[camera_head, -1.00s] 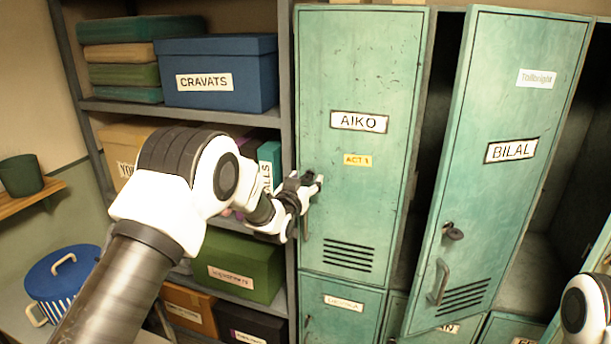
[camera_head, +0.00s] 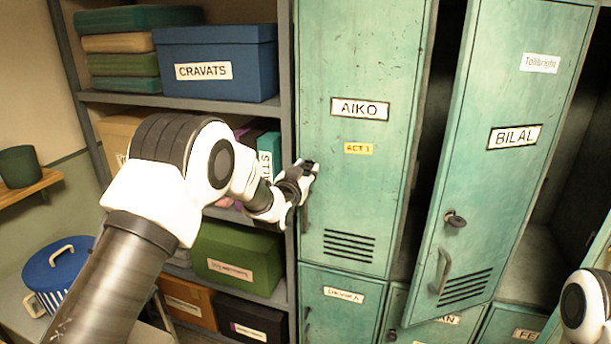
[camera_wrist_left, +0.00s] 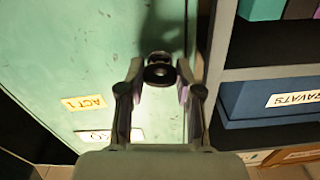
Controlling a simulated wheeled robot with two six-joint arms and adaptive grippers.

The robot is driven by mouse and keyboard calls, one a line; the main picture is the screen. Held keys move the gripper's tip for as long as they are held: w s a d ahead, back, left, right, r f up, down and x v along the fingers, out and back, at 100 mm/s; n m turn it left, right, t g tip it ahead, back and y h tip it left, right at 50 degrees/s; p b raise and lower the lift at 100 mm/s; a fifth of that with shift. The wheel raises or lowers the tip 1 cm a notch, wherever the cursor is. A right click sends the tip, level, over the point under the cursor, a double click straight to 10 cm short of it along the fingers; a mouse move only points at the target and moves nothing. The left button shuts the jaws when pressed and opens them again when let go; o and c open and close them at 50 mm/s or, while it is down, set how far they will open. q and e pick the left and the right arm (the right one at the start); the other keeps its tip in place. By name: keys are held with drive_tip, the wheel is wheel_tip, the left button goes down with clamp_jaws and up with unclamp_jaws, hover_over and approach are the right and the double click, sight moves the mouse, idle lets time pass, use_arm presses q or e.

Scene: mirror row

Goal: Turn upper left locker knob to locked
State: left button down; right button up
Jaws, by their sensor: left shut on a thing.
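The upper left locker (camera_head: 350,60) is a closed green door labelled AIKO, with a yellow ACT 1 tag. My left gripper (camera_head: 308,169) is at the left edge of this door, above its handle (camera_head: 306,215). In the left wrist view, my left gripper (camera_wrist_left: 158,78) is shut on the dark round locker knob (camera_wrist_left: 160,73), one finger on each side. In the head view the gripper hides the knob, and I cannot read its lock position. My right gripper is out of view.
The BILAL locker door (camera_head: 500,90) stands open to the right, with its own knob (camera_head: 455,219). A shelf with a blue CRAVATS box (camera_head: 217,70) and a green box (camera_head: 235,258) is close on the left. A blue-lidded pot (camera_head: 60,265) stands lower left.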

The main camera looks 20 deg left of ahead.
use_arm(q)
drive_tip(key=m+b, duration=0.6)
drive_tip(key=shift+f, duration=0.2)
drive_tip(key=shift+m+b, duration=1)
drive_tip(key=shift+b, duration=0.1)
drive_tip(key=m+b, duration=0.3)
drive_tip(key=m, duration=0.1)
drive_tip(key=shift+r+m+b, duration=0.15)
drive_tip(key=shift+m+b, duration=1.2)
drive_tip(key=shift+m, duration=0.85)
drive_tip(key=c, duration=0.8)
unclamp_jaws()
